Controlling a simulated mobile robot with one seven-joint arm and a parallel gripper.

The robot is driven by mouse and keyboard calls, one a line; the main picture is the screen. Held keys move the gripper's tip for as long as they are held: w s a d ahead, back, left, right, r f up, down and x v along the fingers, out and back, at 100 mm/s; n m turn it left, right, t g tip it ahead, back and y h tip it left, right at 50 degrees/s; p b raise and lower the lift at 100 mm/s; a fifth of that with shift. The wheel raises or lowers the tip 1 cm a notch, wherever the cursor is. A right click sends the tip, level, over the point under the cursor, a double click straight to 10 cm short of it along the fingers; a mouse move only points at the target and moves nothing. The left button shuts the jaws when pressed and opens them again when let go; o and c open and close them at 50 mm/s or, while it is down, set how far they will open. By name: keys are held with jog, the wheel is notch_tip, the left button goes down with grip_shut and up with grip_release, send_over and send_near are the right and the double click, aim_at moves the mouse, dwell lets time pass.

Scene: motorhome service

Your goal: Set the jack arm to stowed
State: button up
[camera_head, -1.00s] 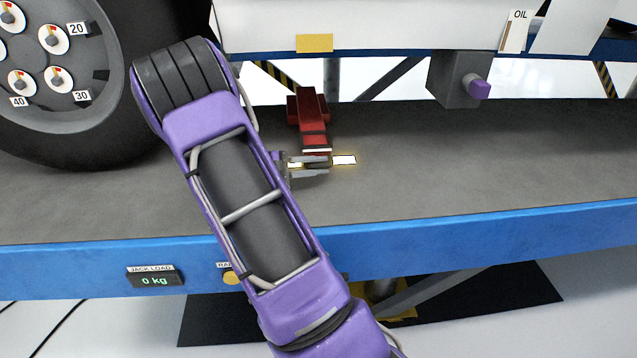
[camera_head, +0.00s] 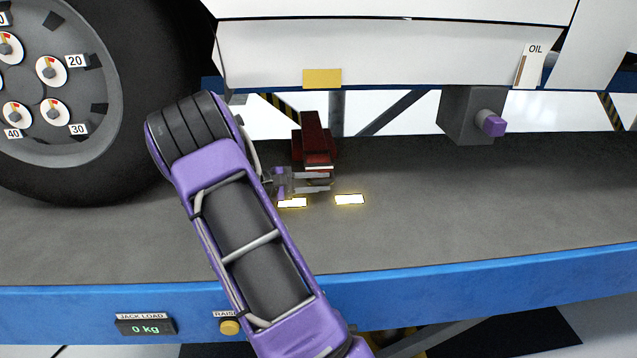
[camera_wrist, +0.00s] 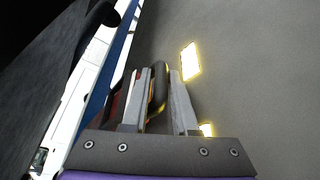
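The red jack (camera_head: 312,135) stands on the grey deck below the vehicle's side panel. Its arm points toward the front, with a pale stripe near its end. My gripper (camera_head: 314,181) is at this front end, with its two fingers apart, one above the other. In the wrist view a dark bar with a yellowish edge (camera_wrist: 157,88) shows between the fingers (camera_wrist: 158,100). The bar lies close to the right finger; whether both fingers press on it is not clear. Red parts of the jack show behind the left finger.
Two glowing white markers (camera_head: 349,199) lie on the deck in front of the jack. A wheel (camera_head: 50,90) stands at left. A grey box with a purple knob (camera_head: 470,115) hangs at right. The blue deck edge carries a JACK LOAD display (camera_head: 145,326) reading 0 kg and a yellow button (camera_head: 229,327).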

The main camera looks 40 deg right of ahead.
jog(key=o, duration=0.3)
jog(key=shift+s+d+f, duration=0.15)
jog(key=shift+d, duration=0.25)
jog(key=v, duration=1.7)
jog(key=shift+w+a+p, duration=0.25)
jog(key=shift+w+p, duration=0.05)
